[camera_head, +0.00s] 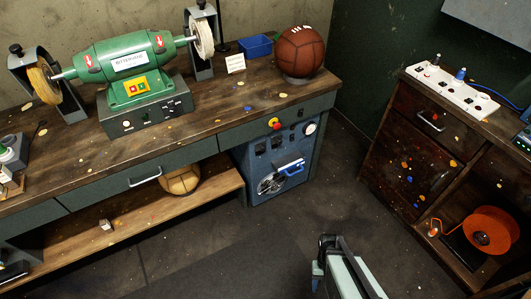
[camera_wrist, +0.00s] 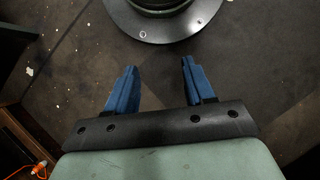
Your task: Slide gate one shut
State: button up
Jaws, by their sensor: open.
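No part in view is clearly marked as gate one, so I cannot tell which piece it is. A green bench grinder (camera_head: 128,68) stands on the workbench, with a grey hood (camera_head: 70,107) around its left wheel and another grey hood (camera_head: 199,65) at its right wheel. Part of my arm shows at the bottom edge of the head view. In the wrist view my gripper (camera_wrist: 159,67) has its two blue fingers spread wide, with nothing between them. It points at the floor, apart from the bench and grinder.
A brown ball (camera_head: 300,51) and blue tray (camera_head: 255,45) sit at the bench's right end. A blue machine (camera_head: 265,170) stands below. A wooden cabinet (camera_head: 410,160) at right carries a white panel (camera_head: 450,93) and holds an orange reel (camera_head: 491,230). The floor (camera_head: 200,245) between is clear.

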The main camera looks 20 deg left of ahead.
jog(key=w+a+n+t+y, duration=0.1)
jog(key=w+a+t, duration=0.3)
jog(key=w, duration=0.7)
jog(key=w+a+f+n+t, duration=0.1)
jog(key=w+a+t, duration=0.3)
jog(key=w, duration=0.6)
jog(key=w+a+n+t+y, duration=0.15)
jog(key=w+a+t, duration=0.25)
jog(key=w, duration=0.7)
jog(key=n+t+y, duration=0.3)
jog(key=t+y, duration=0.3)
jog(key=y, duration=0.6)
send_near(264, 150)
jog(key=shift+h, duration=0.25)
jog(key=x, duration=0.8)
jog(key=shift+a+r, duration=0.25)
jog(key=shift+r, duration=0.15)
grip_shut()
